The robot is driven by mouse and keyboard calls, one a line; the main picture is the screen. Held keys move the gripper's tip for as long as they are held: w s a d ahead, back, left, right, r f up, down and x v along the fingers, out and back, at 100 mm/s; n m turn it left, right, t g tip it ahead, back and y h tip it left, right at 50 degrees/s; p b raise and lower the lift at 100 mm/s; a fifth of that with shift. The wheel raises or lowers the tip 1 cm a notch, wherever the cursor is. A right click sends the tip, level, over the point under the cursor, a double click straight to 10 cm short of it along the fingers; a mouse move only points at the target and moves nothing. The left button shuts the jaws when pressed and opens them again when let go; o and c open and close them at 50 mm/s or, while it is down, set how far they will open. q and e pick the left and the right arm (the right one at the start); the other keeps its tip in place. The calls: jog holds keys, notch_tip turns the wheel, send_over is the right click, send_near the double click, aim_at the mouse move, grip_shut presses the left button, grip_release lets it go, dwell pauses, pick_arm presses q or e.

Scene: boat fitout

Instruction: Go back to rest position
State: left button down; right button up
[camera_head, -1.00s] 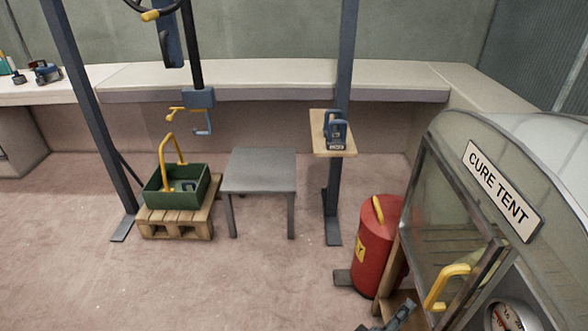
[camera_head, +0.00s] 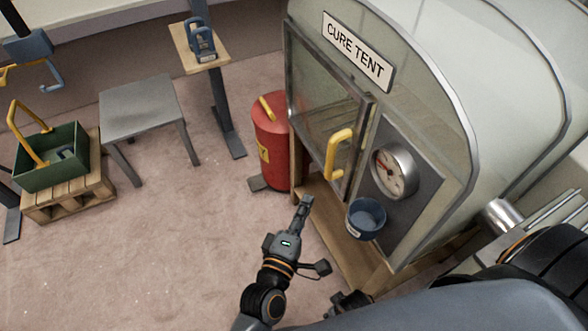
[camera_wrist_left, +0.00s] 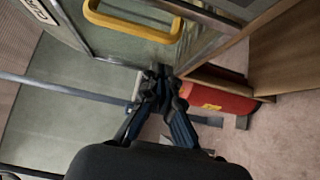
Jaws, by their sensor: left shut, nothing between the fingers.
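My left gripper (camera_head: 304,203) is shut and empty in the head view. It is in front of the cure tent (camera_head: 350,106), below and left of the yellow door handle (camera_head: 339,154). In the left wrist view the fingers of my left gripper (camera_wrist_left: 158,78) are together, with the yellow handle (camera_wrist_left: 135,25) and the red canister (camera_wrist_left: 217,99) beyond. The tent door is closed or nearly so; I cannot tell which.
A round gauge (camera_head: 394,171) and a blue cup (camera_head: 366,219) are on the tent's front. The red canister (camera_head: 271,140) stands beside the tent. A grey table (camera_head: 140,106) and a green crate (camera_head: 50,160) on a pallet (camera_head: 72,197) are at left. The floor between is clear.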

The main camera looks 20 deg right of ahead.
pick_arm(q)
jog(key=v, duration=0.6)
jog(key=shift+s+a, duration=0.25)
pick_arm(e)
jog(key=shift+w, duration=0.1)
